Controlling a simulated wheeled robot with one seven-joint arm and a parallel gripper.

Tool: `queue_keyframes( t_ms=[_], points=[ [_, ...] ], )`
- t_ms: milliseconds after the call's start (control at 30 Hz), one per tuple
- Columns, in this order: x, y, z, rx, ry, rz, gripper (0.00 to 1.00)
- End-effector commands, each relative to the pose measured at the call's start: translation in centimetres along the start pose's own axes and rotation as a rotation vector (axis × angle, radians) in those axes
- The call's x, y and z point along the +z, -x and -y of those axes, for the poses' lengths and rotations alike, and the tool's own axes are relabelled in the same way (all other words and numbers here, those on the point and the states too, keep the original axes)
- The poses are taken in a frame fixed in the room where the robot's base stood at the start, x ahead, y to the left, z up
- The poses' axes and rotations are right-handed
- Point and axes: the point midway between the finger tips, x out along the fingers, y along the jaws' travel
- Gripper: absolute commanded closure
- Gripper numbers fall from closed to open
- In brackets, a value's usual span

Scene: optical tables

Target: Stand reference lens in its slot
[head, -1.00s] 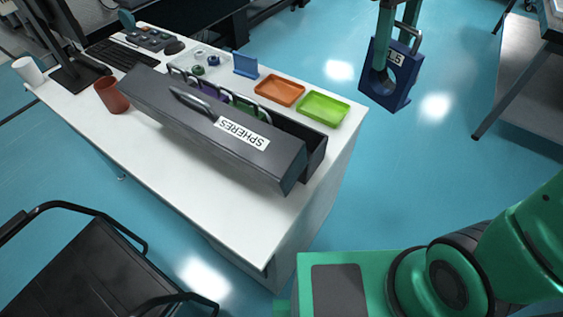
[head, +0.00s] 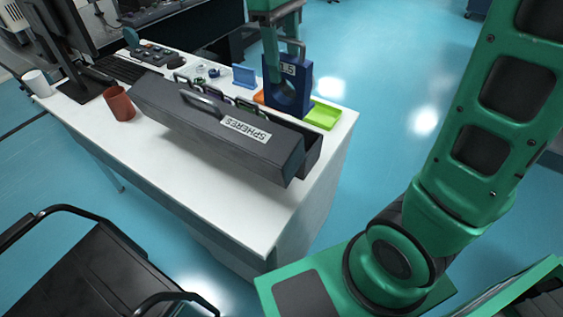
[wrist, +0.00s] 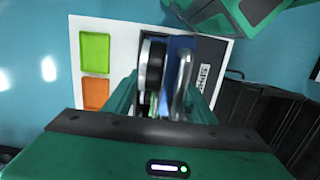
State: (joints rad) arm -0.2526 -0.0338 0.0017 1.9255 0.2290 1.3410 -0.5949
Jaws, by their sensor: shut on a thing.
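The reference lens is a blue square holder (head: 287,88) with a round opening, a white label and a metal handle on top. My gripper (head: 284,47) is shut on it and holds it upright above the right end of the desk, behind the dark case. In the wrist view the blue holder (wrist: 190,43) and its handle show between my fingers. The dark case (head: 215,125) has a lid labelled SPHERES and a narrow open trough with several coloured holders standing in it. The trough's right end (head: 312,155) looks empty. The held lens's lower edge is apart from the case, as far as I can tell.
A green tray (head: 323,116) lies at the desk's right end, and an orange tray is mostly hidden behind the lens. A blue stand (head: 243,77), a red cup (head: 118,103) and a white mug (head: 37,83) are on the desk (head: 200,170). A black chair (head: 90,265) stands in front.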

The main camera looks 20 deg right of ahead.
Motion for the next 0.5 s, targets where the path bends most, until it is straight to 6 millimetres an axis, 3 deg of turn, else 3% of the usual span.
queue_keyframes(
  t_ms=[367,500],
  points=[
    [0.0,0.0,0.0,0.0,0.0,-0.001,1.0],
    [-0.1,-1.3,0.0,0.0,0.001,0.002,1.0]
  ],
)
